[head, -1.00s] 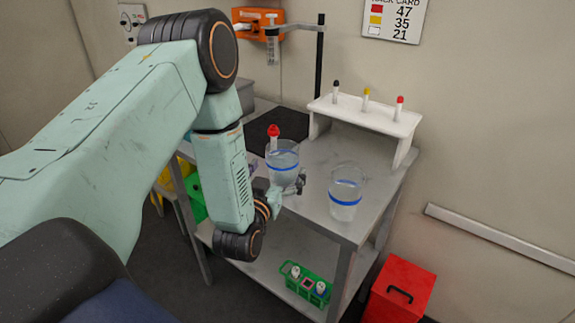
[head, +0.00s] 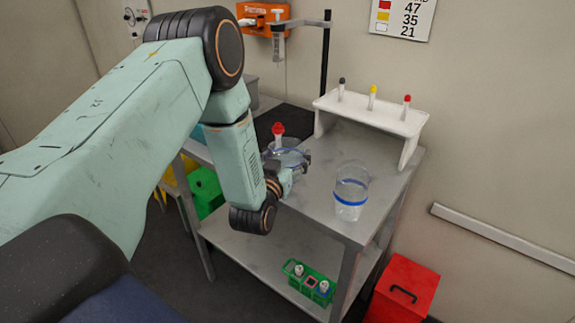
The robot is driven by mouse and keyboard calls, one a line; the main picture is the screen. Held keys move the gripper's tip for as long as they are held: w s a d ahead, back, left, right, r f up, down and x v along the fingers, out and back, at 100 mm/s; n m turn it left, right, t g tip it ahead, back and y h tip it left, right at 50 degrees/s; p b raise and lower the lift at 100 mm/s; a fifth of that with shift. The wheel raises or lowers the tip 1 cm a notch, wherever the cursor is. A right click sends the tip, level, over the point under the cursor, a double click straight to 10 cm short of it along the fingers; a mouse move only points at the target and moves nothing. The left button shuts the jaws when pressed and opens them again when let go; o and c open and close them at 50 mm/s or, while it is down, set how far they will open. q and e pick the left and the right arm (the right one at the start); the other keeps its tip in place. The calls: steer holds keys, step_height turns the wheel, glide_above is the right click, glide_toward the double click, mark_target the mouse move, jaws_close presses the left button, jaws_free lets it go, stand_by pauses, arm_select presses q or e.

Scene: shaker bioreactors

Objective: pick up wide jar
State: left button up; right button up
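Two clear jars with blue bands are on the metal table. The jar at my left gripper, which looks like the wide jar (head: 291,144), is partly hidden by the gripper and wrist. The other clear jar (head: 351,190) stands upright to its right, apart from the gripper. My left gripper (head: 290,164) is at the near side of the first jar, with a dark finger showing at its right side. I cannot tell whether the fingers press on the glass. My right gripper is not in view.
A red-capped tube (head: 278,132) shows just behind the jar. A white rack (head: 372,112) with capped tubes stands at the back of the table. A stand pole (head: 325,60) rises behind. A green tube holder (head: 309,285) sits on the lower shelf, near a red bin (head: 403,285).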

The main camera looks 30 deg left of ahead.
arm_select(q)
steer(key=shift+s+d+r, duration=0.15)
steer(key=shift+r, duration=0.05)
steer(key=c, duration=0.3)
steer(key=shift+w+a+f, duration=0.15)
steer(key=shift+w+a, duration=0.05)
steer(key=c, duration=0.5)
steer(key=shift+s+d, duration=0.1)
steer(key=shift+d, duration=0.05)
steer(key=shift+r, duration=0.4)
step_height(320, 180, up, 9)
steer(key=shift+r+p, duration=0.15)
steer(key=shift+p, duration=0.65)
